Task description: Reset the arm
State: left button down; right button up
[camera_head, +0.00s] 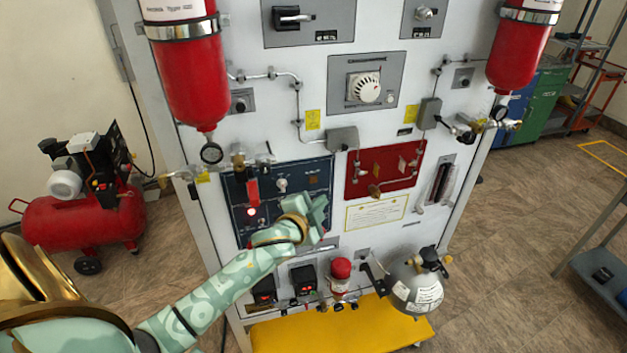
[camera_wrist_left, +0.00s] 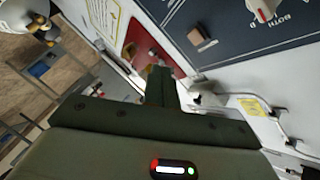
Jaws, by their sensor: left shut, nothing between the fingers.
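My left arm reaches in from the lower left in the head view. Its gripper (camera_head: 316,210) is shut and empty, in front of the lower right part of the dark blue switch panel (camera_head: 285,165). In the left wrist view the closed fingers (camera_wrist_left: 160,85) point toward the white board, with the blue panel (camera_wrist_left: 215,60) at the upper right and the red panel (camera_wrist_left: 145,45) beyond them. I cannot tell whether the fingers touch the panel. My right gripper is in neither view.
The white trainer board (camera_head: 260,115) carries red cylinders (camera_head: 190,75) at both sides. A grey round tank (camera_head: 416,287) and a red-capped part (camera_head: 341,270) stand near the yellow base (camera_head: 330,335). A red compressor (camera_head: 85,215) stands left.

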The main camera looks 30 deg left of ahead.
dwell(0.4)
pick_arm(q)
jog(key=s+f+n+g+b, duration=0.15)
jog(key=s+f, duration=0.35)
jog(key=f, duration=0.6)
jog(key=s+f+n+g+b, duration=0.1)
jog(key=s+f+n+g, duration=0.2)
jog(key=f, duration=0.8)
jog(key=s+f+g+b, duration=0.2)
jog(key=s+f, duration=0.4)
jog(key=f, duration=0.6)
jog(key=s+d+f+g+b, duration=0.2)
jog(key=s+f, duration=0.5)
jog(key=s, duration=0.5)
jog(key=s+d+f+n+g+h+b, duration=0.1)
jog(key=s+d+f+g+b, duration=0.2)
jog(key=s+f, duration=0.5)
jog(key=s+d+f+n+g+b, duration=0.1)
jog(key=s+f, duration=0.7)
jog(key=s, duration=0.8)
jog(key=shift+s+d+f+g+b, duration=0.3)
jog(key=shift+d+g+b, duration=0.45)
jog(key=shift+g+b, duration=0.25)
jog(key=shift+n, duration=0.25)
